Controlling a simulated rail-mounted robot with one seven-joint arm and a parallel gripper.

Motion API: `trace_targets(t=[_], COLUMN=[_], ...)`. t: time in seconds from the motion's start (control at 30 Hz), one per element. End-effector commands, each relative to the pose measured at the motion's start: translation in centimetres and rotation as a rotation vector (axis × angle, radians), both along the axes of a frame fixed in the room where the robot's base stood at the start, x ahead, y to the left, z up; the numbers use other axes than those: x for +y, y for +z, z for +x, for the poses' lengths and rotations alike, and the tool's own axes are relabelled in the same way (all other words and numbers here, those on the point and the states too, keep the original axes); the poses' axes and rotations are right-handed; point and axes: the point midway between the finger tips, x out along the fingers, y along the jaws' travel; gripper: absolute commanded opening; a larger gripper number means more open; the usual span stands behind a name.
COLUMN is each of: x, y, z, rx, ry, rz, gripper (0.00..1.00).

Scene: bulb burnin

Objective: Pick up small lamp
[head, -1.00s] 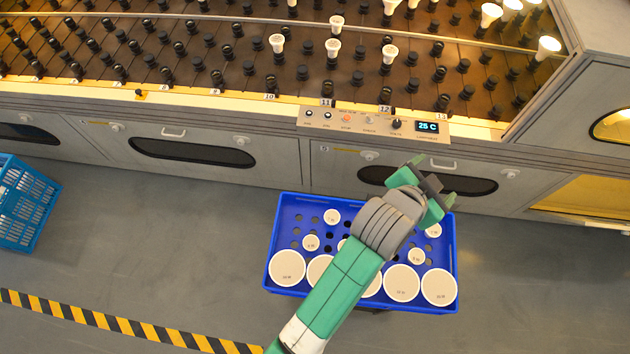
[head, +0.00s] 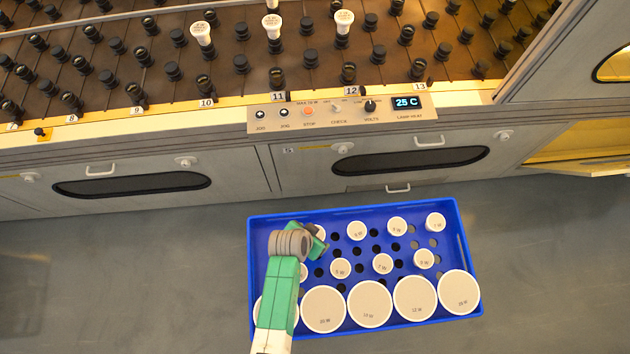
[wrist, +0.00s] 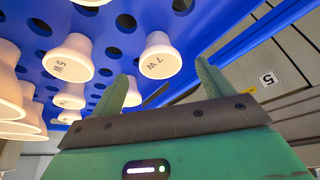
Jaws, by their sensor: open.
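Small white lamps stand in the blue tray (head: 466,250), among them one in the back row (head: 357,230) and one in the row before it (head: 383,263). My gripper (head: 318,244) is over the tray's left part, by a small lamp (head: 319,232) that it partly hides. In the wrist view my gripper (wrist: 163,70) is open, with its two green fingers apart. A small lamp marked 7 W (wrist: 160,57) appears between the fingertips; contact cannot be told. A lamp marked 5 W (wrist: 68,58) is to its left.
Large white lamps (head: 369,303) fill the tray's front row. Behind the tray is the grey cabinet (head: 230,180) with a control panel (head: 340,113) reading 25 C and a rack of sockets (head: 240,63), a few holding lamps. Floor right of the tray is clear.

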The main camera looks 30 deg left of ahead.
Motion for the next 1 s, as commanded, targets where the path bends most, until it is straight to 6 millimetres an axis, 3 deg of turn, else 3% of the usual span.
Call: trace_targets(t=[0.23,0.53,0.8,1.0], x=[-0.3,-0.4,-0.4,-0.4], y=[-4.1,-4.4,-4.4,-4.4], z=[1.9,2.2,2.2,2.2], rx=[0.0,0.0,0.0,-0.001], ry=[0.0,0.0,0.0,0.0], rz=[0.0,0.001,0.0,0.001], gripper=[0.79,0.79,0.3,0.3])
